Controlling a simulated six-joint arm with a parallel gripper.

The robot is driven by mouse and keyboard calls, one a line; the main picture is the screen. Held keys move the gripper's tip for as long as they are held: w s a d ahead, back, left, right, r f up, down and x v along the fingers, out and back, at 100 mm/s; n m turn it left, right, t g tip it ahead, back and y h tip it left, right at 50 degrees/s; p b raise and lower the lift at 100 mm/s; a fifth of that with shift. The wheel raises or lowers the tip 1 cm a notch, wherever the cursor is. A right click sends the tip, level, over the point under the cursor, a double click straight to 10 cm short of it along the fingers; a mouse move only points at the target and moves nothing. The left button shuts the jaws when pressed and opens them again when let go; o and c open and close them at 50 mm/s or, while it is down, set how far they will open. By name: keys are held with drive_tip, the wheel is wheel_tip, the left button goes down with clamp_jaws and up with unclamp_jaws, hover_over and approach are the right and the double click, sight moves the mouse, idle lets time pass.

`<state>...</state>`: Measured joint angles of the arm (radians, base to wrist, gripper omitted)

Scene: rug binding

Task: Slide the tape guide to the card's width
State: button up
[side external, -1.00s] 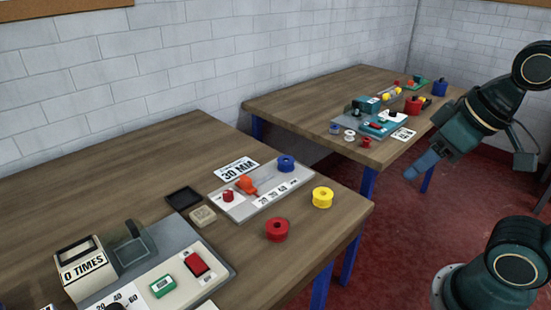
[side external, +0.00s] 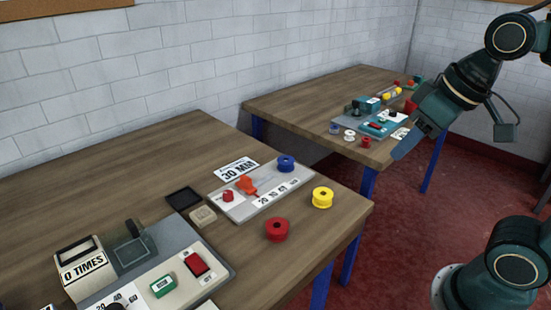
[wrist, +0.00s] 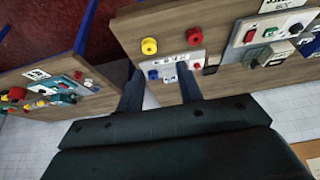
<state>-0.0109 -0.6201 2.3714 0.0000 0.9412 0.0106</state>
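The tape guide (side external: 246,185) is an orange piece on a grey board (side external: 237,209) with a printed number scale, on the near table. Its pointer reaches toward the low-number end of the scale. The white card (side external: 237,169), reading 30 MM, lies on the table just behind the board. My gripper (side external: 405,146) is in the air to the right of the near table, well away from the guide. In the wrist view my gripper (wrist: 160,84) has its two fingers apart with nothing held; the board (wrist: 174,66) shows beyond and between them. The guide is hard to make out there.
A red spool (side external: 277,230) and a yellow spool (side external: 322,197) stand in front of the board, and a blue spool (side external: 286,163) at its far end. A counter device (side external: 85,268) stands left. A second table (side external: 290,108) with similar items is behind.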

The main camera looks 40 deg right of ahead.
drive_tip(key=w+a+r+g, duration=0.15)
drive_tip(key=w+r, duration=0.25)
drive_tip(key=w, duration=0.7)
drive_tip(key=g, duration=0.4)
hover_over(246, 177)
wheel_tip(246, 177, down, 13)
drive_tip(key=shift+r, duration=0.15)
wheel_tip(246, 177, down, 14)
drive_tip(key=shift+r, duration=0.1)
